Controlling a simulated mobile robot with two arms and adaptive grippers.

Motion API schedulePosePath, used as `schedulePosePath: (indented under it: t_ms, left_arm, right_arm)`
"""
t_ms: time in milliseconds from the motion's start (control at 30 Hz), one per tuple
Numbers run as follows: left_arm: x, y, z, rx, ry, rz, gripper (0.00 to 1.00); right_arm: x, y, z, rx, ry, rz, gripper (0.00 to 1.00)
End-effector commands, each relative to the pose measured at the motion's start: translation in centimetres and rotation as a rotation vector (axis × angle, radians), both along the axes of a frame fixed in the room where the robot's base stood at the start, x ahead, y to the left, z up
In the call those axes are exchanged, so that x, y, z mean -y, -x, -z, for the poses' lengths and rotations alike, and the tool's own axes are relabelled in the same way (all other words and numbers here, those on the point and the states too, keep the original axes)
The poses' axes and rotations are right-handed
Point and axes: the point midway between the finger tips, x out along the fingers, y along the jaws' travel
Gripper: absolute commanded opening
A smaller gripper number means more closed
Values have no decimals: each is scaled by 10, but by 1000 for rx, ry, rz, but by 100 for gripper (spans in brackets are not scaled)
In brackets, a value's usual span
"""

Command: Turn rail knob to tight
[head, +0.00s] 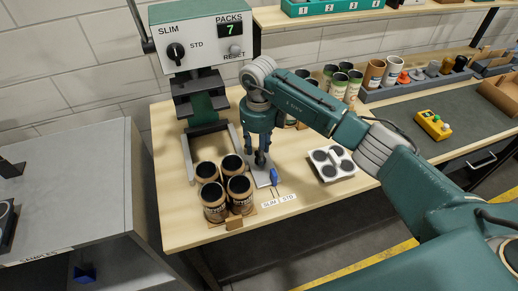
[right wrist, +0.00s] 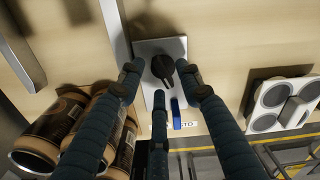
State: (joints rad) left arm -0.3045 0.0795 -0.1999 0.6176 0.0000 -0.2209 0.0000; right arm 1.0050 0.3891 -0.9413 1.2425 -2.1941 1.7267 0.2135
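The black rail knob (right wrist: 163,67) sits on a pale grey plate (right wrist: 147,50) in the right wrist view, its pointer turned toward the upper right. My right gripper (right wrist: 159,82) is over it. Two fingers stand on either side of the knob and the third is below, with gaps around it; contact cannot be made out. In the head view my right gripper (head: 262,160) reaches down over the plate and hides the knob. A blue piece (head: 274,177) shows beside the fingers, near the SLIM and STD labels (head: 278,200). My left gripper is not in view.
Several brown cans (head: 240,194) stand close left of my right gripper. A white holder with dark round pads (head: 332,163) is to its right. The press (head: 203,45) with a SLIM/STD dial stands behind. More cans (head: 373,76) line the back.

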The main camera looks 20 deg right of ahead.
Motion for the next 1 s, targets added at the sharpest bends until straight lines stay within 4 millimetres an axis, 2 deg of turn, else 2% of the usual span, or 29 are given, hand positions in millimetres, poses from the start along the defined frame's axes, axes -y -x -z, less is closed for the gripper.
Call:
schedulePosePath:
  t_ms: [33, 67, 167, 400, 600, 1000]
  left_arm:
    - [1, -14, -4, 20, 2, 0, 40]
    - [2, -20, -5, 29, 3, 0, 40]
    - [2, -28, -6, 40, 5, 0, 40]
    - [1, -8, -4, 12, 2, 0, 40]
    - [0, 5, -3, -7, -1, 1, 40]
    - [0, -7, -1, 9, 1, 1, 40]
  right_arm:
    - [0, 0, 4, -1, -1, 0, 35]
    - [0, 1, 6, -2, 1, 0, 35]
    - [0, 0, 10, -1, 0, 0, 35]
    - [0, 0, 11, 0, 0, 0, 35]
    - [0, 0, 11, 0, 0, 0, 0]
    - [1, 0, 11, 0, 1, 42, 0]
